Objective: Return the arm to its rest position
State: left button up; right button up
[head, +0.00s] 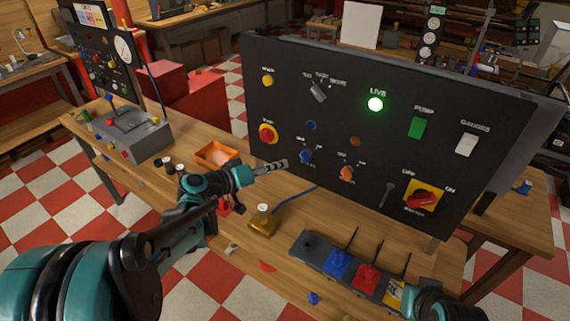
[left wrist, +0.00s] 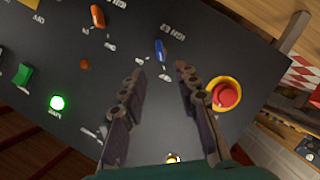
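My left gripper (head: 272,166) is held in front of the lower left part of the black control panel (head: 330,122). In the left wrist view its two fingers (left wrist: 160,75) are apart with nothing between them. The blue switch (left wrist: 160,50) labelled IGN E2 lies just beyond the fingertips there, and the red button on yellow (left wrist: 225,95) is beside the right finger. I cannot tell if the fingers touch the panel. My right arm (head: 448,305) shows only at the bottom right edge; its fingers do not show.
The LIVE lamp (head: 375,104) glows green. An orange tray (head: 216,155), a brass block (head: 263,222) with a blue cable, and a row of colored levers (head: 338,262) stand on the wooden bench. A grey control box (head: 135,133) is at the left. Small loose parts lie near the front edge.

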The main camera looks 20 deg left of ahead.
pick_arm(q)
jog(key=shift+s+a+r, duration=0.1)
jog(key=shift+s, duration=0.15)
dwell(0.3)
jog(key=s+d+f+m+g+y, duration=0.1)
jog(key=s+d+f+g+y, duration=0.15)
jog(key=s, duration=0.45)
jog(key=s+d+f+g+y, duration=0.1)
jog(key=s+d+f+g, duration=0.1)
jog(key=s+d, duration=0.3)
jog(key=s+a+f+y, duration=0.1)
jog(key=s+a+y, duration=0.1)
jog(key=s, duration=0.3)
jog(key=s+a+f+m+y, duration=0.1)
jog(key=s+a+f+y, duration=0.1)
jog(key=s, duration=0.3)
jog(key=shift+s+a, duration=0.3)
jog(key=shift+a, duration=0.25)
